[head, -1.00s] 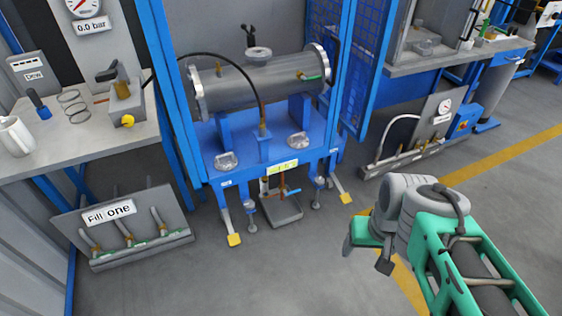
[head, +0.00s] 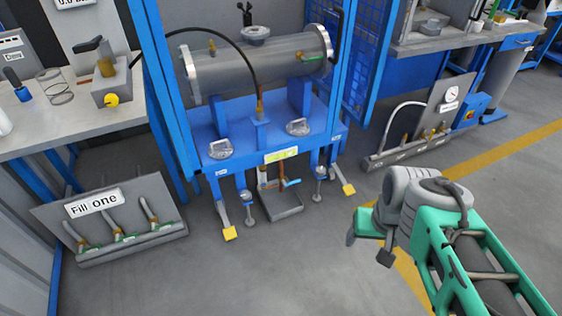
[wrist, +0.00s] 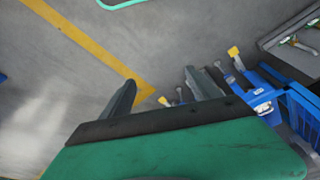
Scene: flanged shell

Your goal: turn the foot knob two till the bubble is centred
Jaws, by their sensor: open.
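The blue stand (head: 240,150) carries a grey flanged shell (head: 250,68). A yellow-green level vial (head: 281,155) is on its front edge; its bubble is too small to read. Below hang two grey foot screws with round knobs, a left one (head: 247,195) and a right one (head: 319,172). Small labels beside them are unreadable, so I cannot tell which is two. My gripper (head: 366,250) is open and empty, to the right of both knobs and apart from them. In the wrist view my gripper (wrist: 160,78) has its two fingers spread, with the blue stand (wrist: 265,88) beyond at right.
Yellow-ended levers (head: 229,233) (head: 348,189) stick out low at the stand's front. A grey tray (head: 281,207) sits on the floor between the feet. The "Fill one" panel (head: 125,220) stands at left, a gauge panel (head: 430,120) at right. The floor in front is clear.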

